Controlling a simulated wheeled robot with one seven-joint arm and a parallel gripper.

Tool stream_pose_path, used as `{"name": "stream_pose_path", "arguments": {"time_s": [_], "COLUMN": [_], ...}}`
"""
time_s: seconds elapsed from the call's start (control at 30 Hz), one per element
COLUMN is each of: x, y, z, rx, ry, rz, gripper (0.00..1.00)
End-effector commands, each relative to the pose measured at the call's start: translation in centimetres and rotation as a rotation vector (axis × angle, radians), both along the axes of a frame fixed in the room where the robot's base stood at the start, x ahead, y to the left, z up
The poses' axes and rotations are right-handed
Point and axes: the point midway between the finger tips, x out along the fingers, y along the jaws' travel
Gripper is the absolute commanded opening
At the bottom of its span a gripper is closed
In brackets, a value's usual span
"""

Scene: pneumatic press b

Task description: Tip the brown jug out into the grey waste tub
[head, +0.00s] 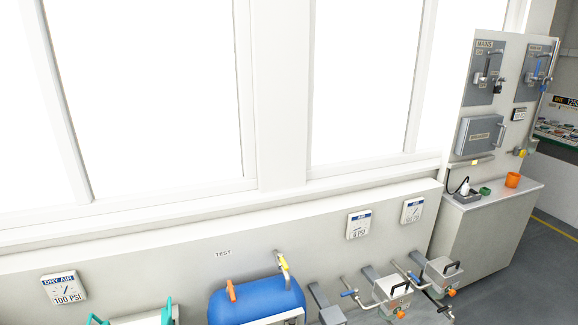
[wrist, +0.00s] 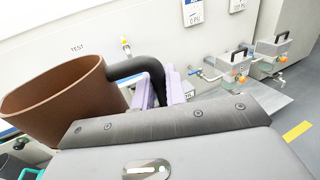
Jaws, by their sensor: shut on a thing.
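In the wrist view the brown jug (wrist: 62,100) is at the left, with its wide mouth facing up in the picture and a black handle (wrist: 140,68) on its right. My gripper (wrist: 160,88) has pale purple fingers, shut on that handle. The jug looks held clear of the things behind it. I cannot tell how far it is tilted or what is in it. The head view shows neither the jug nor my gripper. I cannot make out the grey waste tub in either view.
A blue tank (head: 257,303) with an orange lever and a yellow-handled valve stands low along the wall. Grey filter boxes (head: 393,290) with black handles and pipes are to its right. Grey floor lies beyond.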

Motion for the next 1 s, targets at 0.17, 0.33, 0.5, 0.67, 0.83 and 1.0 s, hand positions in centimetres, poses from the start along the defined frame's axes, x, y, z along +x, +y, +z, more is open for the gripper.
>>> {"name": "stream_pose_path", "arguments": {"time_s": [0.17,0.33,0.5,0.67,0.83,1.0], "x": [0.0,0.0,0.0,0.0,0.0,0.0], "y": [-0.1,-0.1,0.0,-0.1,0.0,0.0], "z": [5.1,8.7,12.3,14.6,15.1,14.9], "rx": [0.000,0.001,0.001,0.000,0.000,0.000], "ry": [-0.002,0.000,-0.002,-0.002,-0.002,-0.002], "rz": [-0.002,-0.002,-0.001,-0.002,0.000,0.000], "gripper": [0.00,0.00,0.00,0.00,0.00,0.00]}}
